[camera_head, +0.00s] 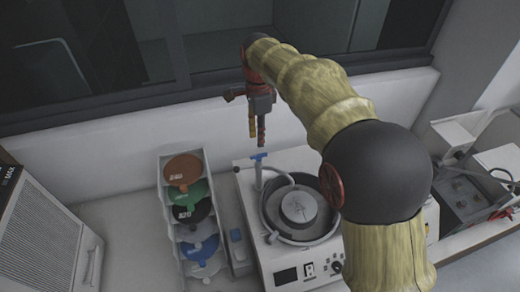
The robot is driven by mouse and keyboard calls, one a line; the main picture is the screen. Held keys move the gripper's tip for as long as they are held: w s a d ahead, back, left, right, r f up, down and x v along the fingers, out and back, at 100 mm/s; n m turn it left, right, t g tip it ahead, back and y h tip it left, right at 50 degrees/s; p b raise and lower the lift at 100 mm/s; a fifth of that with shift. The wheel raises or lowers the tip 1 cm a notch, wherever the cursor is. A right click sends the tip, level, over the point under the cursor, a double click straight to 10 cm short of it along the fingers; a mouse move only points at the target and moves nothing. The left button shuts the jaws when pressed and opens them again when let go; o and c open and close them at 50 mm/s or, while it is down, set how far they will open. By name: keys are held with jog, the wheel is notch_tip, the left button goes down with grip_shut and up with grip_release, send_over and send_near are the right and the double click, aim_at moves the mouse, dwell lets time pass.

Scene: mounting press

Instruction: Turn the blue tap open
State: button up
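The blue tap (259,156) is a small T-shaped handle on top of a pale upright pipe at the back left of the white press machine (286,262). The handle's bar lies roughly left to right in the picture. My gripper (257,139) points down just above and behind the tap in the picture.
A round bowl (272,212) with a grey hose and disc sits on the machine. A rack of coloured discs (184,169) stands left, with a vented box (38,228) beyond. An open tool box (464,190) is at right. A wall and window ledge close off the back.

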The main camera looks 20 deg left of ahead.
aim_at(259, 155)
notch_tip(259, 155, down, 7)
jog(key=shift+f, duration=0.2)
jog(key=shift+c, duration=0.4)
grip_shut()
dwell(0.3)
